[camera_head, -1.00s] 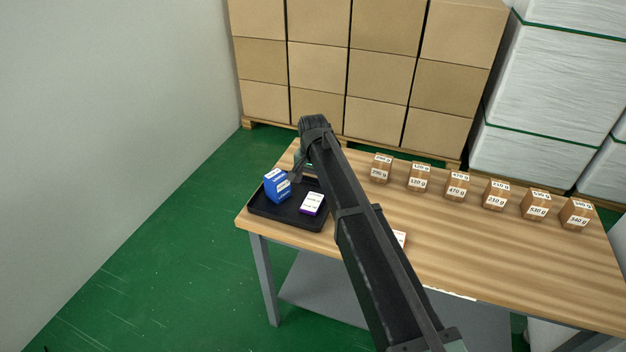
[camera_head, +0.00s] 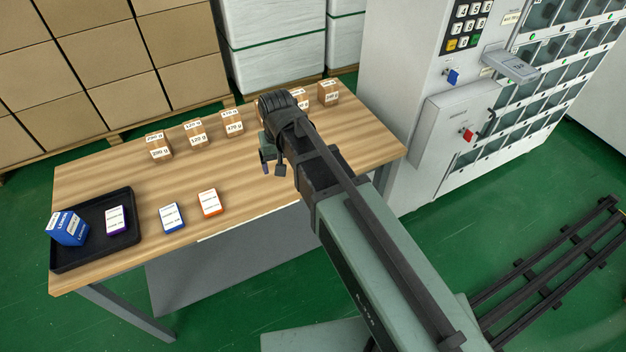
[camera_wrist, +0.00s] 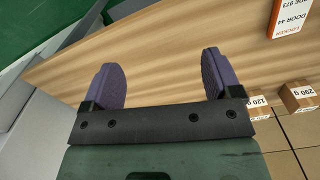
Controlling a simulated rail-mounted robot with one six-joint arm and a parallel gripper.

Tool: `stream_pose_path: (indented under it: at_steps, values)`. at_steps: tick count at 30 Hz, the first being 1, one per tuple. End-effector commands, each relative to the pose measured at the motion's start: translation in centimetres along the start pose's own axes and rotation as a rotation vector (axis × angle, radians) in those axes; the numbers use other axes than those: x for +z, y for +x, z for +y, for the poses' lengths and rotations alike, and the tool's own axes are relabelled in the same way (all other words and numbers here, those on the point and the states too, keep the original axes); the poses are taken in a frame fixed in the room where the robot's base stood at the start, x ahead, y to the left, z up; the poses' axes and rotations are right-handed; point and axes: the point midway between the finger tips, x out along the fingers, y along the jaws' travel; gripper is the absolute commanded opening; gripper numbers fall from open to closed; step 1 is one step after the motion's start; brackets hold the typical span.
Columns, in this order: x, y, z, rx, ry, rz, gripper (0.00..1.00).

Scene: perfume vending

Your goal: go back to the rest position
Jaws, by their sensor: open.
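My gripper (camera_head: 273,163) hangs above the wooden table, right of the orange-marked box. In the wrist view its two purple-grey finger pads (camera_wrist: 160,82) stand wide apart with nothing between them, over bare wood. The table (camera_head: 225,160) lies below. A black tray (camera_head: 96,256) at its left end holds a large blue box (camera_head: 68,228) and a small white-and-purple box (camera_head: 116,219). A blue-and-white box (camera_head: 172,217) and an orange-and-white box (camera_head: 209,203) lie on the wood right of the tray. The orange one shows at the wrist view's top right (camera_wrist: 288,16).
A row of brown weight-labelled boxes (camera_head: 196,135) stands along the back of the table, partly hidden by my arm. A white vending cabinet (camera_head: 403,75) with keypad stands right of the table. Stacked cartons (camera_head: 100,70) and wrapped pallets (camera_head: 275,45) stand behind. Rails (camera_head: 555,270) run at right.

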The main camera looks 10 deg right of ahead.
Motion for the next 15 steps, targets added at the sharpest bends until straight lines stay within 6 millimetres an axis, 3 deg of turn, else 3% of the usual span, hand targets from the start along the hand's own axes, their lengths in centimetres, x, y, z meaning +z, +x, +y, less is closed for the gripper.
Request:
stream_pose_path:
  at_steps: [1,3,6,9,15]
  values:
    - [4.3,0.0,4.8,-0.001,0.035,0.0,0.84]
    - [7.9,0.0,9.0,-0.001,0.062,0.0,0.84]
    - [10.9,0.0,12.2,-0.001,0.083,0.0,0.84]
    - [11.5,0.0,13.1,0.0,0.087,0.0,0.84]
    - [11.2,0.0,13.0,0.0,0.086,0.0,0.84]
